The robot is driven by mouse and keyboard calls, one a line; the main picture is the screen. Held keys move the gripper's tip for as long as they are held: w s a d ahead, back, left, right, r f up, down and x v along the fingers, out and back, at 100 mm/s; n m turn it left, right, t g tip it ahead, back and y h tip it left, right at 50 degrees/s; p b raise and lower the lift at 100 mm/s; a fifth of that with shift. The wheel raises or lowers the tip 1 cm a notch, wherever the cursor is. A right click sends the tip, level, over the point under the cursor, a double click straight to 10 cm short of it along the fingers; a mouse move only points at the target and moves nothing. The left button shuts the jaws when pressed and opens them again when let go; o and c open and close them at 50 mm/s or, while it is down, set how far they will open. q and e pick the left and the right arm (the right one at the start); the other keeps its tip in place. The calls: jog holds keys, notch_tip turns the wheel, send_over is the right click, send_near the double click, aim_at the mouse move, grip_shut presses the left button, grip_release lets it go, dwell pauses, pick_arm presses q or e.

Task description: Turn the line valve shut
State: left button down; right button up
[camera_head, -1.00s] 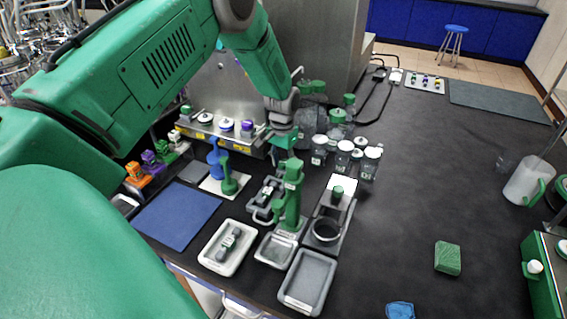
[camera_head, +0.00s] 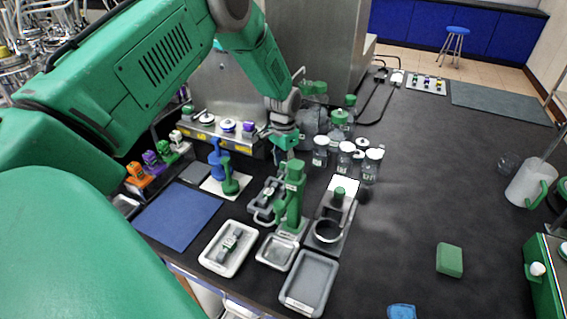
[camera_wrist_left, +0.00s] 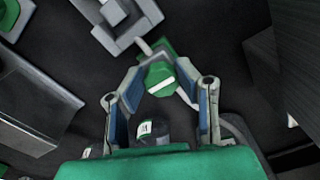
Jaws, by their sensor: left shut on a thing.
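My left gripper (camera_head: 284,141) reaches down from the upper left over the bench, behind the tall green stand (camera_head: 293,195). In the left wrist view its two fingers (camera_wrist_left: 161,80) close on a green part with a pale stripe (camera_wrist_left: 158,77), which I take for the line valve's handle. A pale rod runs from it toward a grey block (camera_wrist_left: 118,20). The head view hides most of this grip behind the gripper and stand, so the handle's angle is unclear. My right gripper is not in view.
Several lidded jars (camera_head: 345,156) stand right of the gripper. Grey trays (camera_head: 309,283) and a ring stand (camera_head: 328,231) are in front. A blue mat (camera_head: 178,217) lies left. A steel housing (camera_head: 315,40) rises behind. The bench at right centre is clear around a green block (camera_head: 449,260).

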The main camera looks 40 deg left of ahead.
aim_at(284, 162)
pick_arm(q)
jog(key=c, duration=1.3)
grip_release()
jog(key=shift+w+r, duration=0.15)
jog(key=shift+w, duration=0.2)
jog(key=shift+c, duration=0.2)
jog(key=shift+o, duration=0.7)
jog(key=shift+a+f, duration=0.1)
jog(key=shift+f, duration=0.2)
jog(key=shift+s+r, duration=0.1)
jog(key=shift+r, duration=0.25)
notch_tip(284, 162, up, 11)
jog(key=shift+w, duration=0.2)
jog(key=shift+s, duration=0.1)
